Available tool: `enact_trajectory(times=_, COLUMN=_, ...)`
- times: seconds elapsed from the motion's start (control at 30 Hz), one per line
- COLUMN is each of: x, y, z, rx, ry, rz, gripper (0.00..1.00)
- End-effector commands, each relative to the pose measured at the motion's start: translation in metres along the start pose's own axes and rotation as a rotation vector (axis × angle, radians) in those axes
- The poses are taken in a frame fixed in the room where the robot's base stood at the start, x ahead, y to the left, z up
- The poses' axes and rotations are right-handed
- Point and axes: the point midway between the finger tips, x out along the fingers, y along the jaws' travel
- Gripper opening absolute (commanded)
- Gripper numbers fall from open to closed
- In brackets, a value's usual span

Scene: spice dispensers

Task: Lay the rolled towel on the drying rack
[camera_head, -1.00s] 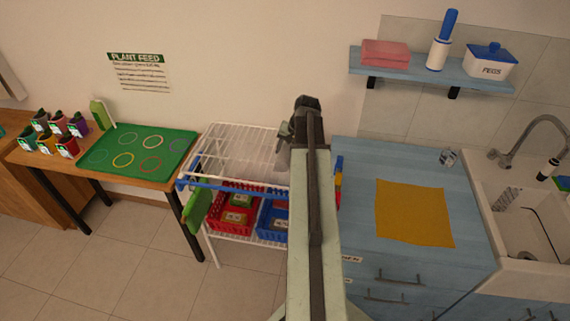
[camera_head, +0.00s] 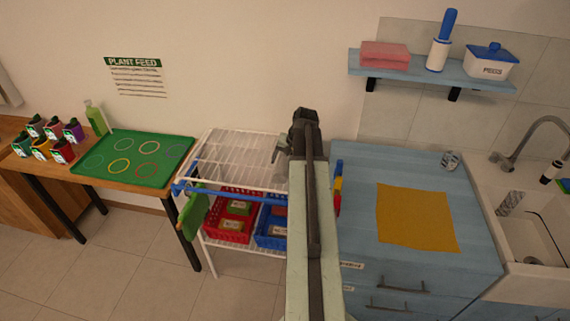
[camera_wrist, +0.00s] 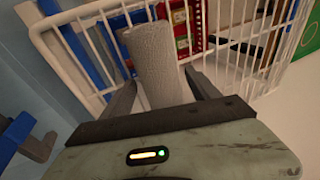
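The grey rolled towel (camera_wrist: 158,62) is between the two fingers of my gripper (camera_wrist: 160,85) in the wrist view, with both fingers against its sides. Its far end points away from the gripper, over the white wire drying rack (camera_wrist: 85,55). In the head view the rack (camera_head: 235,150) stands against the wall, left of my arm, its top bare where visible. My gripper (camera_head: 279,152) is at the rack's right end, partly hidden by my arm. The gap between towel and rack wires is hard to judge.
Red (camera_head: 232,222) and blue (camera_head: 271,228) baskets sit under the rack's top. A blue counter (camera_head: 360,215) with a yellow cloth (camera_head: 415,217) is on the right. A table with a green mat (camera_head: 135,157) and several pots stands left. A shelf (camera_head: 430,70) hangs at upper right.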

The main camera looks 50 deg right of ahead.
Motion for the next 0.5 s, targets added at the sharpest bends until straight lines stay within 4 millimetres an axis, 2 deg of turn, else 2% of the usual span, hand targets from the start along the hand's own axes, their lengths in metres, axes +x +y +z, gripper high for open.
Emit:
enact_trajectory(times=0.13, x=-0.007, y=-0.001, z=-0.001, rx=0.001, ry=0.0, rz=0.0, gripper=0.7)
enact_trajectory(times=0.27, x=-0.025, y=-0.002, z=-0.001, rx=0.001, ry=0.0, rz=0.0, gripper=0.7)
enact_trajectory(times=0.5, x=-0.08, y=-0.003, z=-0.001, rx=0.003, ry=0.0, rz=0.001, gripper=0.7)
